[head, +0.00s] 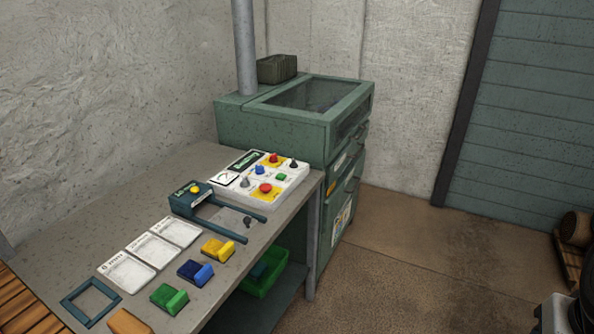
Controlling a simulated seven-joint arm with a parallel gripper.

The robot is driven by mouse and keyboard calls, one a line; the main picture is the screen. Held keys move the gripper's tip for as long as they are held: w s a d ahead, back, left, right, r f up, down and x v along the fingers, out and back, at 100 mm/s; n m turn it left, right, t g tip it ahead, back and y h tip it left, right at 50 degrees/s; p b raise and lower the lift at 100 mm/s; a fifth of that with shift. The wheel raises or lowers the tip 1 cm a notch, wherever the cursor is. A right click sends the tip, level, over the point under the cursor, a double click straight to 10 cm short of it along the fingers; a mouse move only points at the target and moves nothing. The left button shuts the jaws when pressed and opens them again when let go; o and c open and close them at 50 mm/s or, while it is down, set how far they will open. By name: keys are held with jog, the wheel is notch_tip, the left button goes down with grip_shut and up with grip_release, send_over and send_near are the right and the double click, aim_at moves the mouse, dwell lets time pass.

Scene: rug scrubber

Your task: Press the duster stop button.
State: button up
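A white control panel (290,180) lies at the far right end of the grey table. It carries a red button (265,188) on a yellow patch near the front and another red button (273,158) on a yellow patch near the back. A blue button (259,170), a green button (281,177) and dark knobs (244,182) sit among them. The labels are too small to read, so I cannot tell which button is the duster stop. No gripper fingers show in the head view.
A blue-green fork-shaped device with a yellow button (195,189) lies in front of the panel. White cards (152,250) and coloured blocks (195,272) lie nearer. A green cabinet (265,130) with a mesh-like top stands behind. A green bin (264,285) sits below.

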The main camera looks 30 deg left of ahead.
grip_shut()
dwell(1.5)
